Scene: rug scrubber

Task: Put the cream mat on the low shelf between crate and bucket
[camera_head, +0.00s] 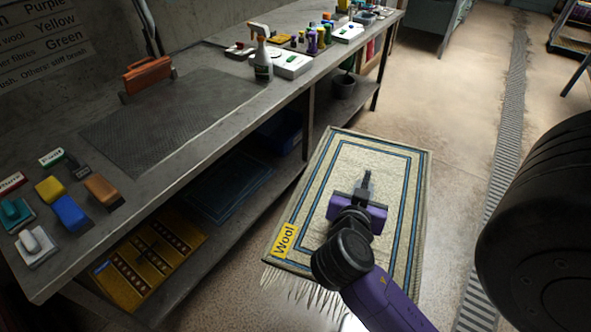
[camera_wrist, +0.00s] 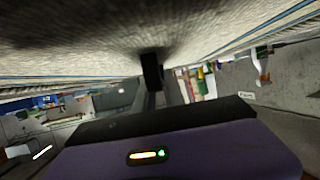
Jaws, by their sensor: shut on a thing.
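The cream mat (camera_head: 415,165) has blue border lines, a fringe at its near end and a yellow "Wool" label. It hangs above the floor in front of the bench, and its underside or face fills the top of the wrist view (camera_wrist: 80,30). My gripper (camera_head: 366,182) is shut on the mat near its middle; the fingers also show against it in the wrist view (camera_wrist: 150,75). The low shelf (camera_head: 262,203) runs under the bench. A blue crate (camera_head: 280,132) and a grey bucket (camera_head: 344,86) stand on it, the bucket farther back. The mat partly hides the shelf edge.
A dark blue mat (camera_head: 222,187) and a yellow mat (camera_head: 150,262) lie on the low shelf nearer me. The bench top (camera_head: 215,140) overhangs it, with brushes and a spray bottle (camera_head: 263,62) on top. A bench leg (camera_head: 308,120) stands near the crate.

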